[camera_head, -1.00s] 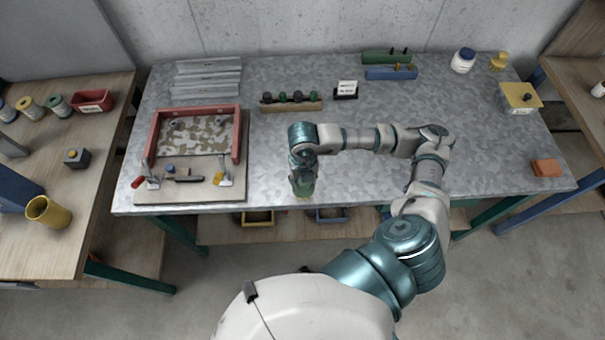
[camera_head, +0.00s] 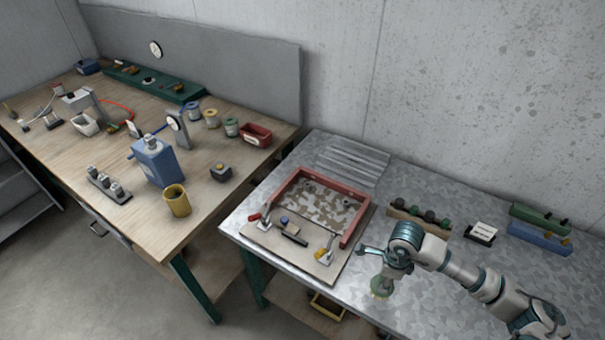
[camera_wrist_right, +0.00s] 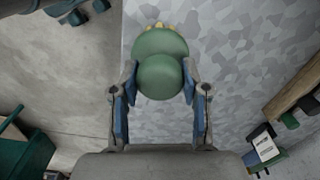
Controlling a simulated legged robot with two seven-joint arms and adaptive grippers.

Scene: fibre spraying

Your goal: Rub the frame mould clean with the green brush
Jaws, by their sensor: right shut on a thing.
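The frame mould (camera_head: 316,204) has red walls on three sides and a mottled brown and pale floor. It lies on a beige board (camera_head: 284,246) on the metal table, with two clamps and a dark tool at its front edge. My right gripper (camera_head: 383,277) hangs to the right of the mould, apart from it, above the table's front part. It is shut on the green brush (camera_head: 380,288). In the right wrist view the brush (camera_wrist_right: 160,62) shows as a round green body between the two fingers, with pale yellowish bristles at its far end. My left gripper is not in view.
Behind and right of the mould stand a wooden rack (camera_head: 419,217) with dark knobs, a card holder (camera_head: 481,232) and a blue block (camera_head: 539,238). Metal strips (camera_head: 353,160) lie behind it. A wooden bench (camera_head: 130,172) on the left holds a yellow cup (camera_head: 177,200) and a blue canister (camera_head: 156,160).

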